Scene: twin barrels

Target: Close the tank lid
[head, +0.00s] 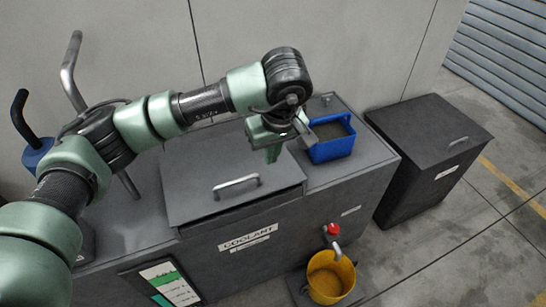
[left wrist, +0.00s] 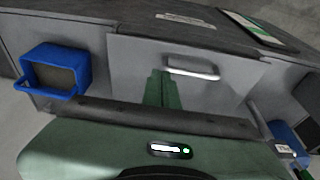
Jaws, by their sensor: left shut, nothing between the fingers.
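The tank lid (head: 205,175) is a flat grey panel with a pale bar handle (head: 237,186) near its front edge, on the grey tank (head: 270,235) labelled COOLANT. A dark strip shows under the lid's front edge, so it looks slightly raised. The lid (left wrist: 135,65) and its handle (left wrist: 192,68) also show in the left wrist view. My left gripper (head: 272,155) is shut and empty, above the lid's right back part, apart from the handle. Its green fingers (left wrist: 162,88) point toward the lid in the left wrist view. My right gripper is not in view.
A blue open container (head: 333,148) stands on the tank top right of the lid. A yellow bucket (head: 328,278) sits below a red-handled tap (head: 332,230). A dark lidded box (head: 425,150) stands at right. Upright pipes (head: 70,75) rise at left, beside my arm.

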